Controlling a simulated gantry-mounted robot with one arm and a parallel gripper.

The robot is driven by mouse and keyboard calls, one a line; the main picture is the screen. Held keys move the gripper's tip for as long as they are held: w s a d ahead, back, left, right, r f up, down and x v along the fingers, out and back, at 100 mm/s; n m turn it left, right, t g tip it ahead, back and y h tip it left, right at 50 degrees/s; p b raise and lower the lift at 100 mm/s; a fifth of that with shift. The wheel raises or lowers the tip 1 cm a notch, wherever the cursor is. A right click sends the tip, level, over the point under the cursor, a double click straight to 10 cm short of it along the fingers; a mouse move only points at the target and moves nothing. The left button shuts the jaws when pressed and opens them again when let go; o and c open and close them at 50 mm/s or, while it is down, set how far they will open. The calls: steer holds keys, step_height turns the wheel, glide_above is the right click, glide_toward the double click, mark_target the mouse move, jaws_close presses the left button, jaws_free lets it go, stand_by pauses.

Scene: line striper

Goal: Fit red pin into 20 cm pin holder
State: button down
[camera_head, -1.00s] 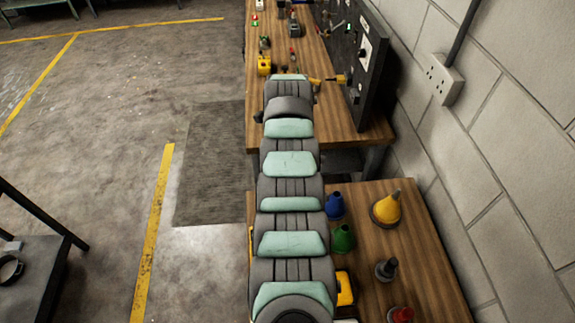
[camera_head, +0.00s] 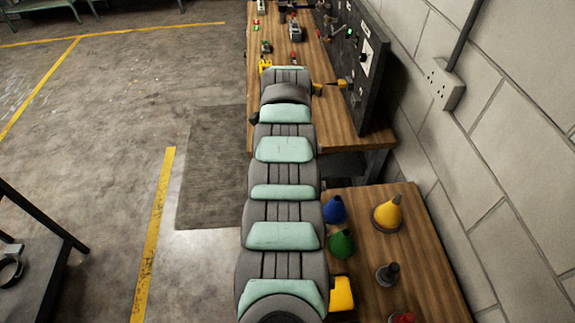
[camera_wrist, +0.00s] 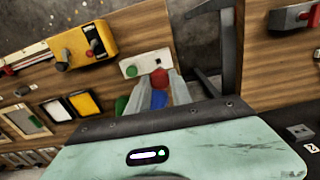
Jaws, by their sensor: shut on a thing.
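In the wrist view my gripper (camera_wrist: 158,90) is shut on a red piece, taken to be the red pin (camera_wrist: 159,78), whose red end shows between the grey fingertips. A blue part (camera_wrist: 158,99) shows below it between the fingers. A pale block (camera_wrist: 144,63) with a green round top lies just beyond the fingertips, near the red end. I cannot tell whether they touch, or which thing is the 20 cm pin holder. In the head view my arm hides the gripper.
In the head view a black panel (camera_head: 370,85) edges the bench. Blue (camera_head: 335,210), green (camera_head: 341,244) and yellow (camera_head: 387,213) cones stand on the nearer table.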

steer(key=shift+r+n, duration=0.95)
steer(key=shift+n, duration=0.15)
steer(key=shift+w+r, duration=0.1)
steer(key=shift+a+n, duration=0.1)
steer(key=shift+n, duration=0.2)
steer(key=shift+r+n, duration=0.25)
steer(key=shift+n, duration=0.05)
steer(key=shift+r, duration=0.1)
